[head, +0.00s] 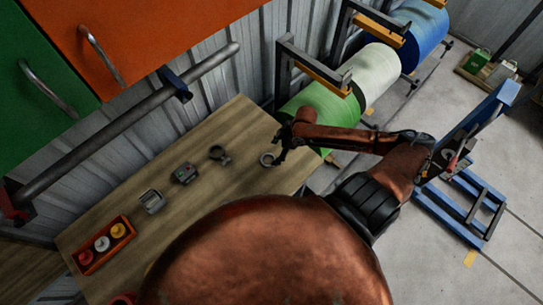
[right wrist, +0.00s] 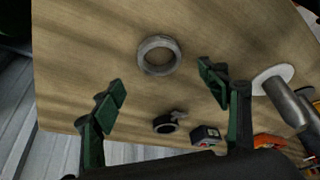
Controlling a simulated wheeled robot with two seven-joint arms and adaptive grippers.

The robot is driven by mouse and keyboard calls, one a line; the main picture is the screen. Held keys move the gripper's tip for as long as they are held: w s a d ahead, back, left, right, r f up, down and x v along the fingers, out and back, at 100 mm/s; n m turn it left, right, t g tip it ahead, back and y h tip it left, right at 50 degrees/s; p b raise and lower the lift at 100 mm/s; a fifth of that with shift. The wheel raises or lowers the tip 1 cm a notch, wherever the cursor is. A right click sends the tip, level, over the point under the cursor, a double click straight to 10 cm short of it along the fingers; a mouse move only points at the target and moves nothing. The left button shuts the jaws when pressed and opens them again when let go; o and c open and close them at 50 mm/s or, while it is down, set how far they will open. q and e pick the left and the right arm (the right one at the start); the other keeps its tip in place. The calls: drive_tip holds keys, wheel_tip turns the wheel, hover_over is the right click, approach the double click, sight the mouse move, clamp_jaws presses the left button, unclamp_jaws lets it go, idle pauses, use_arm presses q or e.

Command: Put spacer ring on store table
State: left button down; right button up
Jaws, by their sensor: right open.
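The spacer ring, a plain grey ring (head: 267,159), lies flat on the wooden table (head: 236,122) near its right end. In the right wrist view the ring (right wrist: 145,56) lies beyond and between the fingertips, with bare wood around it. My right gripper (head: 282,151) is just beside the ring in the head view. In the right wrist view the gripper (right wrist: 163,86) is open, with green fingers spread wide and nothing between them. It does not appear to touch the ring. My left gripper is not in view.
A dark ring clamp (head: 220,154), a small grey device (head: 184,174) and another grey device (head: 152,202) stand along the table. An orange tray (head: 86,258) holds small rolls. A pipe rail (head: 130,118) runs along the wall. Large rolls (head: 331,103) stand beyond the table's right end.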

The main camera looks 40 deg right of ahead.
drive_tip(key=v, duration=0.5)
idle(0.6)
